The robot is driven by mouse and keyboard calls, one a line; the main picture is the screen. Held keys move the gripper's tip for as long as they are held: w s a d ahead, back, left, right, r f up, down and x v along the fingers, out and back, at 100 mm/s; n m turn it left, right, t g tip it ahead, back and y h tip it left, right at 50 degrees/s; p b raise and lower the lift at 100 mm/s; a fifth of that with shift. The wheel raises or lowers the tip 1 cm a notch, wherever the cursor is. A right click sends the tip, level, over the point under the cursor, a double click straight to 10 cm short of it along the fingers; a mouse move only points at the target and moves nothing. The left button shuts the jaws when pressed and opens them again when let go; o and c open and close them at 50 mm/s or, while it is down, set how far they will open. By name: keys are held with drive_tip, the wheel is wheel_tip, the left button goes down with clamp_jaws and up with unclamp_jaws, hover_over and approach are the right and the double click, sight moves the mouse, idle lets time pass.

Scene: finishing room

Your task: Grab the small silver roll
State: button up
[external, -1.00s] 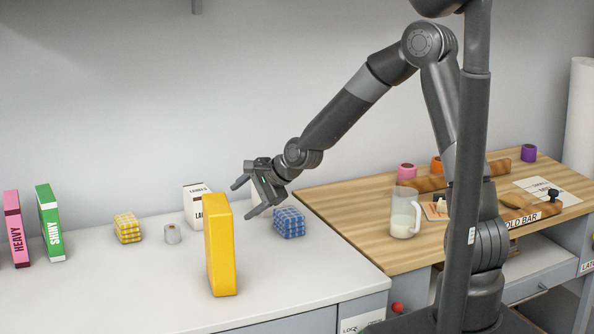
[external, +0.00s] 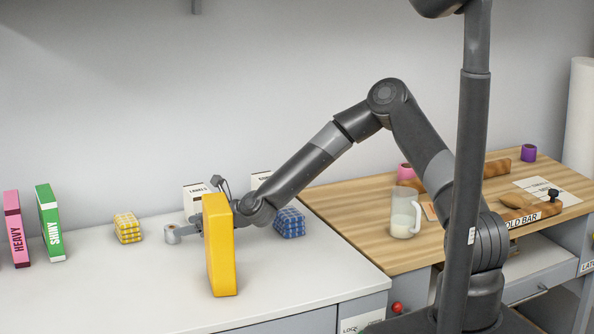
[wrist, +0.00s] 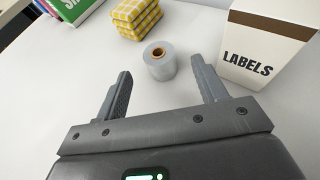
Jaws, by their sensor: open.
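The small silver roll (wrist: 160,63) stands upright on the white counter, with an orange-brown core showing in its top. In the external view the roll (external: 171,236) is partly covered by a finger of my gripper. My gripper (wrist: 160,88) is open in the wrist view, one finger on each side below the roll. The roll lies just beyond the fingertips, about midway between them, slightly nearer the right one. Nothing is between the fingers. In the external view most of my gripper is hidden behind the tall yellow box.
The yellow box (external: 220,245) stands in front of my wrist. A white LABELS box (wrist: 262,50) is close to the right finger. Yellow checked cloths (wrist: 135,17) lie behind the roll. Blue checked cloths (external: 289,222) sit near my forearm. Green (external: 50,222) and pink boxes (external: 16,228) stand left.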

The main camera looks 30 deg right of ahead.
sight(168, 231)
drive_tip(key=x, duration=0.8)
drive_tip(key=shift+a+f, duration=0.1)
drive_tip(key=shift+f, duration=0.05)
drive_tip(key=shift+s, duration=0.1)
drive_tip(key=c, duration=1.1)
